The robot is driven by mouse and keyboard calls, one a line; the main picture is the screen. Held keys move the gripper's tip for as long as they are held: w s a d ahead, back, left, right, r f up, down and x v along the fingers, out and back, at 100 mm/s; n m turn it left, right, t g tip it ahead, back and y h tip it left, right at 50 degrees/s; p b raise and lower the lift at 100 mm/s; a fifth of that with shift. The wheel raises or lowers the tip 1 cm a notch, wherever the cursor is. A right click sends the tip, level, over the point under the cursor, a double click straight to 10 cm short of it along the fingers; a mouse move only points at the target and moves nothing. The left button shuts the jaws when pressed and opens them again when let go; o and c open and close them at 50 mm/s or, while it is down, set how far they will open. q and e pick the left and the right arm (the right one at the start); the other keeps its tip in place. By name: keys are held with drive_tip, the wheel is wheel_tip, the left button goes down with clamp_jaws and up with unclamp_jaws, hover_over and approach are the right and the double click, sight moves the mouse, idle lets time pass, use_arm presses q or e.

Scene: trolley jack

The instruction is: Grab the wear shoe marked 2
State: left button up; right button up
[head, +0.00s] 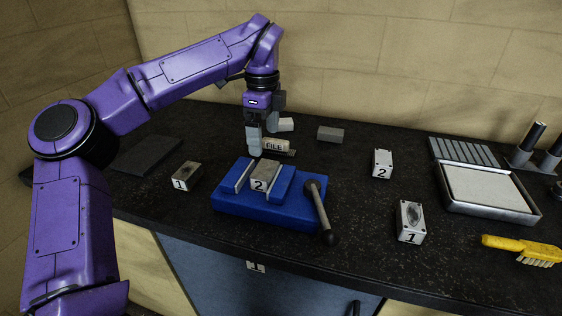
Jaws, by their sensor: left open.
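Two blocks carry a 2. One, grey-brown on top with a pale front label (264,177), sits between the jaws of the blue vise (240,205). The other, a pale block (382,163), stands on the bench to the right of the vise. I cannot tell from looks alone which is the wear shoe. My left gripper (263,134) is open, pointing down just behind the vise, near a holder labelled FILE (275,145). It is apart from both blocks marked 2. Its fingers partly hide what is behind them. My right gripper is not in view.
Blocks marked 1 stand left of the vise (186,177) and at right front (410,221). The vise handle (320,205) sticks out right. A metal tray (490,212), a yellow brush (515,247) and a grey block (330,134) lie around. A dark pad (146,155) lies left.

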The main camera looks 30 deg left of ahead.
sight(265, 168)
use_arm(q)
drive_tip(key=f, duration=0.1)
drive_tip(key=s+f, duration=0.1)
drive_tip(key=f, duration=0.1)
drive_tip(key=shift+s+d+f, duration=0.1)
drive_tip(key=shift+f, duration=0.2)
drive_tip(key=shift+s+f+p, duration=0.25)
drive_tip(key=shift+f+p, duration=0.05)
drive_tip(key=f, duration=0.1)
drive_tip(key=f+p, duration=0.1)
drive_tip(key=f, duration=0.3)
drive_tip(key=shift+w+d+f+p, duration=0.2)
drive_tip(key=shift+w+f+p, duration=0.05)
drive_tip(key=shift+w+p, duration=0.15)
drive_tip(key=shift+s+f, duration=0.15)
drive_tip(key=shift+s, duration=0.15)
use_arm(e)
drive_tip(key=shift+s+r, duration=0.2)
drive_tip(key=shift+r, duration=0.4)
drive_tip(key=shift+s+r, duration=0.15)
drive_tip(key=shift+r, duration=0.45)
use_arm(q)
drive_tip(key=c, duration=1.8)
drive_tip(key=shift+r, duration=0.2)
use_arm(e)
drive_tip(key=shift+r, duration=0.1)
